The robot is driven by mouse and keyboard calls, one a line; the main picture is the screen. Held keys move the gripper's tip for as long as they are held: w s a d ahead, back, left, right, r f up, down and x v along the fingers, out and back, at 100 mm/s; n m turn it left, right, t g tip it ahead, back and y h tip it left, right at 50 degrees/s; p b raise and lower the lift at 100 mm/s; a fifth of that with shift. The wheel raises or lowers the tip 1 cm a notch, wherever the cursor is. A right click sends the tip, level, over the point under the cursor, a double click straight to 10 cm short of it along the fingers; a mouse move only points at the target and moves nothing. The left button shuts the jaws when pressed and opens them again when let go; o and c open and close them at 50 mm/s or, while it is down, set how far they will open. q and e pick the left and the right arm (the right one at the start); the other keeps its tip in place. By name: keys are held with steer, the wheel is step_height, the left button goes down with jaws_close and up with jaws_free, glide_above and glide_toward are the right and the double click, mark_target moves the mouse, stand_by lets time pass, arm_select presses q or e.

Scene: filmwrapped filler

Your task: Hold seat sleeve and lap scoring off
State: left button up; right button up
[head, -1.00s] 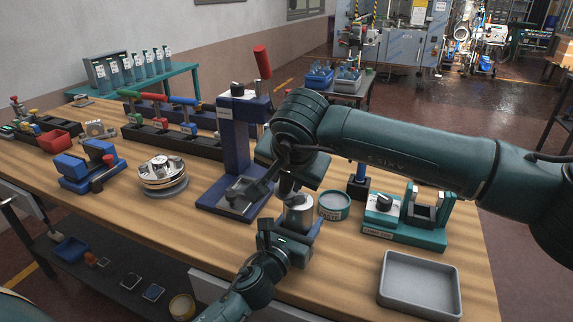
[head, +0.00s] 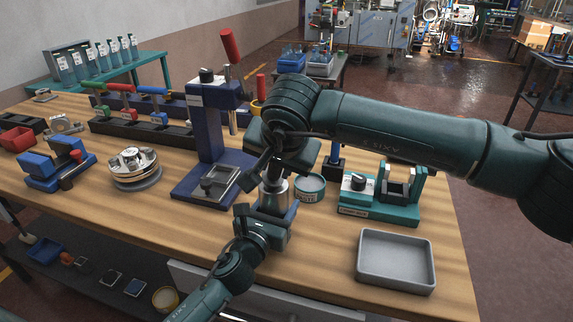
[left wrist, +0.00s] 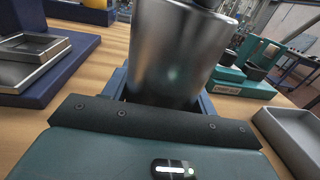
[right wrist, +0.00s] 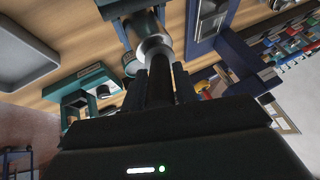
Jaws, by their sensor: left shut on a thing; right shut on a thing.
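The seat sleeve, a bright metal cylinder (head: 273,195), stands upright over the front of the bench; it fills the middle of the left wrist view (left wrist: 180,50). My left gripper (head: 275,214) is shut around its lower part. My right gripper (head: 273,172) is directly above the sleeve, pointing down, shut on a slim tool that is mostly hidden between its fingers. In the right wrist view the dark fingers (right wrist: 160,82) point at the sleeve's round metal end (right wrist: 153,45). The inside of the sleeve and any scoring are hidden.
A round teal tin (head: 310,188) stands just right of the sleeve. A teal fixture (head: 380,210) and an empty grey tray (head: 396,288) lie further right. A blue lever press (head: 210,130) stands close on the left. The bench front left of my grippers is clear.

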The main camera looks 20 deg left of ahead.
steer(key=a+r, duration=0.3)
steer(key=r, duration=0.5)
stand_by(0.5)
stand_by(0.4)
steer(key=shift+f, duration=0.25)
